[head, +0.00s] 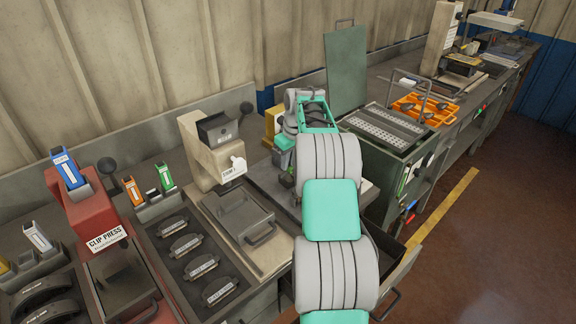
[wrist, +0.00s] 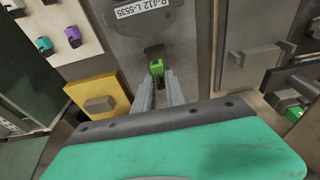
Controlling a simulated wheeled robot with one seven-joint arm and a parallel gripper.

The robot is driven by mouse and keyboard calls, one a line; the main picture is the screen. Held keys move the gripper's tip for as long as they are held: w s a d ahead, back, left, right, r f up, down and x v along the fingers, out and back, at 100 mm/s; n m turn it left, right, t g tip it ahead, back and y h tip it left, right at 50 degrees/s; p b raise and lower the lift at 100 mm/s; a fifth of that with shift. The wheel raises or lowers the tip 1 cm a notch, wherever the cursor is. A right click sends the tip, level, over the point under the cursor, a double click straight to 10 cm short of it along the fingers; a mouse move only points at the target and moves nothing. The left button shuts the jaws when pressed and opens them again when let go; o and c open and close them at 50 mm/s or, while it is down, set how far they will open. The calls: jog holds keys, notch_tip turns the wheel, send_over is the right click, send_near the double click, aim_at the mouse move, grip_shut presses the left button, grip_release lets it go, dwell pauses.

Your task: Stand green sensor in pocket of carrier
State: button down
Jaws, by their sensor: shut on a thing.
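In the wrist view my gripper (wrist: 160,88) is shut on the small green sensor (wrist: 157,69), which shows between and just beyond the fingertips. A small dark block (wrist: 153,51) lies directly beyond the sensor, against a grey labelled surface (wrist: 185,45). I cannot tell whether the sensor touches the block, or whether this is the carrier and its pocket. In the head view my gripper is largely hidden by my arm, above the middle of the bench, and the held sensor is not clear.
A yellow block (wrist: 98,98) stands left of my gripper. Another green piece (wrist: 288,100) is at the right. In the head view, a beige press (head: 210,150) and a flat tray with a handle (head: 240,220) are left of my arm; a green cabinet (head: 385,135) is right.

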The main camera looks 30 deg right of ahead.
aim_at(288, 171)
jog(key=f, duration=0.1)
jog(key=f+p, duration=0.1)
jog(key=f, duration=0.1)
jog(key=shift+w+d+f, duration=0.15)
jog(key=shift+w+f, duration=0.1)
jog(key=shift+f, duration=0.1)
jog(key=shift+s+f+b, duration=0.25)
jog(key=shift+f+b, duration=0.1)
jog(key=shift+f, duration=0.35)
jog(key=c, duration=1.5)
grip_release()
jog(key=shift+s+f, duration=0.1)
jog(key=shift+f, duration=0.15)
jog(key=shift+o, duration=0.6)
jog(key=shift+a+f, duration=0.1)
jog(key=shift+a, duration=0.25)
jog(key=shift+r+p, duration=0.35)
jog(key=shift+r, duration=0.1)
jog(key=r, duration=0.4)
jog(key=s+r+b, duration=0.1)
jog(key=r, duration=0.3)
jog(key=d+r, duration=0.1)
jog(key=r, duration=0.4)
jog(key=shift+s, duration=0.35)
